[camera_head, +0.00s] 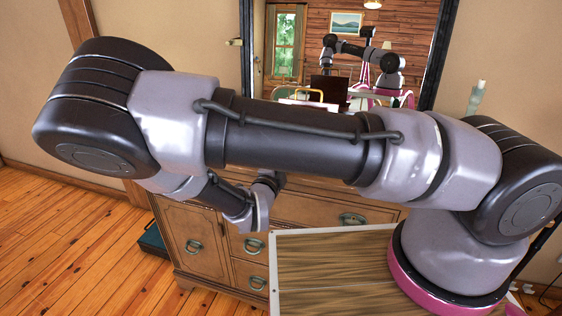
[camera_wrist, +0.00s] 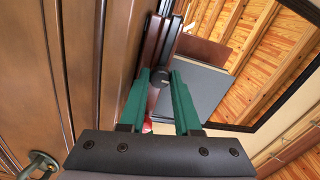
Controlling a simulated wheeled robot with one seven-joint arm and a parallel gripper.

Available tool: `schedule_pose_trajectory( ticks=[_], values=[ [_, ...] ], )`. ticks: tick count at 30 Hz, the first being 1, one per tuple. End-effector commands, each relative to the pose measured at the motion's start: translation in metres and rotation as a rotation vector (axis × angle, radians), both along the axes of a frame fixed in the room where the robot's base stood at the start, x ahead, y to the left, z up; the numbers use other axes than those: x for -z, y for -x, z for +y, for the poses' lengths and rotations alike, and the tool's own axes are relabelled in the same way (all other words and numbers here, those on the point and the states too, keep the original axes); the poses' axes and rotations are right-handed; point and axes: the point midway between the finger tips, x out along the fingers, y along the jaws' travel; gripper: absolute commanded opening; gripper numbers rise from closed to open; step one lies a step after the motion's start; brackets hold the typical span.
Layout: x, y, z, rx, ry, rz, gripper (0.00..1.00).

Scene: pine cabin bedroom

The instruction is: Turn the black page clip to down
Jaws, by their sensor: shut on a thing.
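In the wrist view my gripper (camera_wrist: 160,88) has two green fingers on either side of a small dark round piece (camera_wrist: 160,76), which looks like the black page clip. The fingers are shut on it. A grey panel (camera_wrist: 198,88) and a reddish-brown board (camera_wrist: 203,52) are just to the right. The fingers hide part of the clip, so I cannot tell which way it points. In the head view my own arm covers the clip and gripper.
A wooden dresser (camera_head: 186,236) with ring handles stands behind my arm. A dark-framed mirror (camera_head: 437,48) rises above it, with a pale bottle (camera_head: 476,97) to the right. A teal case (camera_head: 153,240) lies on the floor. Open plank floor (camera_head: 60,240) is at the left.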

Motion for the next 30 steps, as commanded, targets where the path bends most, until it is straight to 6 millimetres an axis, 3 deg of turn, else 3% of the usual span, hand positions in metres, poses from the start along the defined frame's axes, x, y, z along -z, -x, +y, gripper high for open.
schedule_pose_trajectory(
  ticks=[14,15,17,30],
  values=[
    [0.0005,-0.0002,0.001,-0.003,0.014,0.007,0.0],
    [0.0005,-0.0002,0.001,-0.003,0.014,0.007,0.39],
    [0.0005,-0.0001,0.0008,-0.002,0.014,0.006,0.62],
    [0.0013,0.0003,0.0,0.0,-0.026,-0.006,0.62]
  ],
)
